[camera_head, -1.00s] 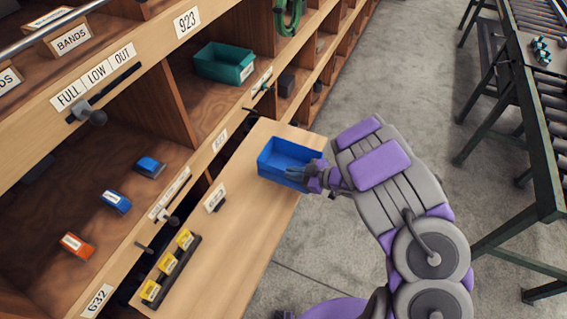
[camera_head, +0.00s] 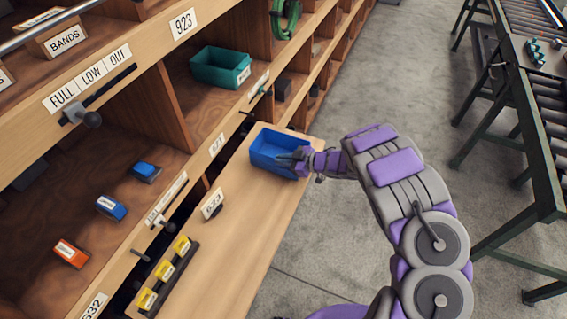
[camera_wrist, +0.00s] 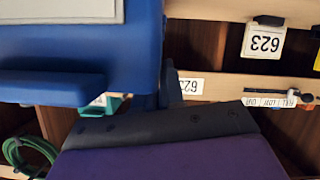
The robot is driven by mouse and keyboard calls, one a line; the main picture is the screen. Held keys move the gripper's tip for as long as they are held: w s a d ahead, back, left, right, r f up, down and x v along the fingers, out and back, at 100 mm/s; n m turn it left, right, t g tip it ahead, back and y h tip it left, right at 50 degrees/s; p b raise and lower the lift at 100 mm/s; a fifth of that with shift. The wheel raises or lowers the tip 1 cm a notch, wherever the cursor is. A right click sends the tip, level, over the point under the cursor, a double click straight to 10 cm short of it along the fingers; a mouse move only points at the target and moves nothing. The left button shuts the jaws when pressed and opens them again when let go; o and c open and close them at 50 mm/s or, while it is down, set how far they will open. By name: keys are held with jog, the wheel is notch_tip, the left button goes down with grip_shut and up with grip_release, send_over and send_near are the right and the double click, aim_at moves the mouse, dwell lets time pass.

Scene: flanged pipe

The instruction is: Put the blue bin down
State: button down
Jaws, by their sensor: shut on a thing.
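The blue bin (camera_head: 268,150) is at the far end of the light wood pull-out board (camera_head: 240,225) in the head view. My gripper (camera_head: 296,158) is shut on the bin's right side wall. In the wrist view the blue bin (camera_wrist: 80,60) fills the upper left, close to the dark finger (camera_wrist: 160,125). The bin looks upright and empty. I cannot tell whether its base touches the board.
Wooden shelves on the left hold a green bin (camera_head: 221,67) and small blue and orange boxes (camera_head: 71,252). A rack of yellow boxes (camera_head: 165,272) and a 623 label card (camera_head: 212,204) stand on the board. A roller conveyor (camera_head: 530,100) stands at right across open floor.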

jog(key=shift+a+f, duration=0.35)
jog(key=shift+f, duration=0.35)
jog(key=c, duration=1.2)
grip_release()
jog(key=shift+d+r, duration=0.1)
jog(key=shift+d, duration=0.3)
jog(key=shift+c, duration=0.2)
